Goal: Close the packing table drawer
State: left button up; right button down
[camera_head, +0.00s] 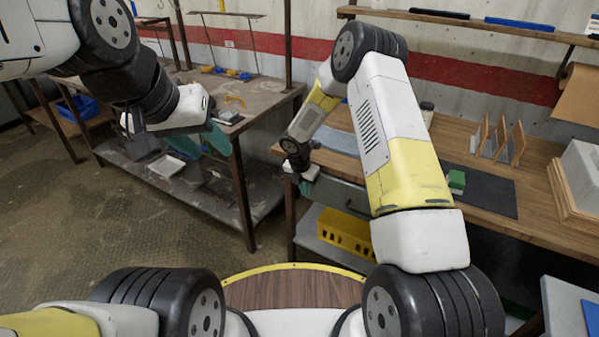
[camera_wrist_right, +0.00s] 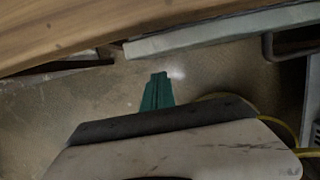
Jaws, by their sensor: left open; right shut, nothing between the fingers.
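The packing table (camera_head: 480,215) has a wooden top, and its drawer (camera_head: 338,190) has a grey front under the near edge. In the right wrist view the drawer's pale top edge (camera_wrist_right: 215,32) runs beside the wooden tabletop edge (camera_wrist_right: 90,25) and seems to stand out from it; how far is unclear. A dark handle (camera_wrist_right: 268,46) shows on its front. My right gripper (camera_head: 306,187) is at the drawer's left end; its teal fingers (camera_wrist_right: 157,90) are shut and empty, apart from the drawer in the wrist view. My left gripper (camera_head: 208,140) is open and empty, away by the other table.
A yellow crate (camera_head: 345,234) sits on the shelf below the drawer. A dark mat (camera_head: 487,196), a green block (camera_head: 456,181) and wooden dividers (camera_head: 498,140) are on the tabletop. A metal table (camera_head: 250,98) stands at the left. Floor is clear at lower left.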

jog(key=shift+w+d, duration=0.45)
jog(key=shift+w, duration=0.35)
